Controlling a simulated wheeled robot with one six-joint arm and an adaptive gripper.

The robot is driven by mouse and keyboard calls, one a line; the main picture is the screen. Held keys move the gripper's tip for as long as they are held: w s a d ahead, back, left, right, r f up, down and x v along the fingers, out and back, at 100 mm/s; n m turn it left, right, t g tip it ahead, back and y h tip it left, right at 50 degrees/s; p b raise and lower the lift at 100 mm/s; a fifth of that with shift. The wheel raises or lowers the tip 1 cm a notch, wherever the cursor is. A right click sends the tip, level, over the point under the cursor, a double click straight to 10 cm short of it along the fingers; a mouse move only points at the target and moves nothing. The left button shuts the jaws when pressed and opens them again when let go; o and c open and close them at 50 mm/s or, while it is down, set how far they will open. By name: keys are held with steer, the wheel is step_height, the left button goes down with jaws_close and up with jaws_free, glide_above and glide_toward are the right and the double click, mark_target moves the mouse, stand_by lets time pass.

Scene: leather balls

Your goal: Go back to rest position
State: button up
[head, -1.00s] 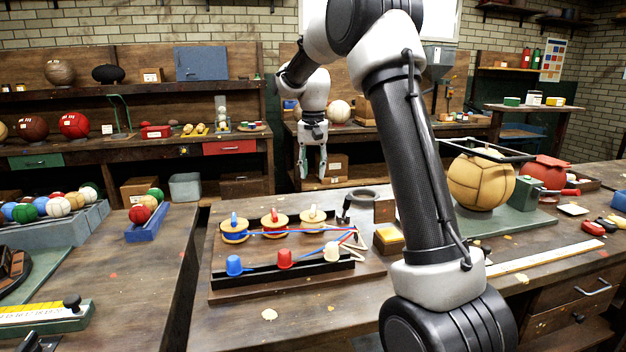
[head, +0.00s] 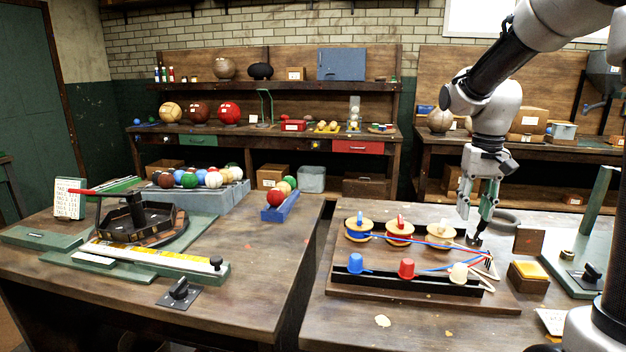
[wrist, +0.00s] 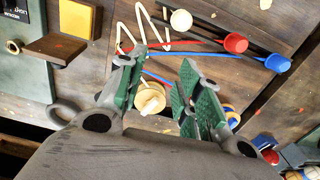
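My gripper (head: 478,205) hangs pointing down over the right end of the thread board (head: 490,303) in the head view. Its two green-padded fingers stand apart with nothing between them; the wrist view shows the open gripper (wrist: 158,80) too. Behind the gap lies the cream spool (wrist: 150,98), clear of the fingers. The board carries a spool with blue thread (head: 358,230), a spool with red thread (head: 399,232), and a blue cup (head: 356,263), a red cup (head: 407,268) and a cream cup (head: 458,273).
A yellow-topped box (head: 528,275) and a dark ring (head: 503,218) lie right of the board. A blue tray (head: 280,211) of balls stands on the left bench. A gap separates the two benches. The board's front left bench area is clear.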

steer(key=s+r+n+t, duration=0.1)
steer(key=s+r+t, duration=0.1)
steer(key=s, duration=0.9)
steer(key=s+a+r+t, duration=0.1)
steer(key=s+r+t, duration=0.1)
steer(key=s, duration=0.9)
steer(key=shift+r+n+t, duration=0.3)
steer(key=shift+r+n, duration=0.1)
steer(key=shift+r, duration=0.05)
steer(key=shift+o, duration=0.4)
steer(key=shift+s, duration=0.1)
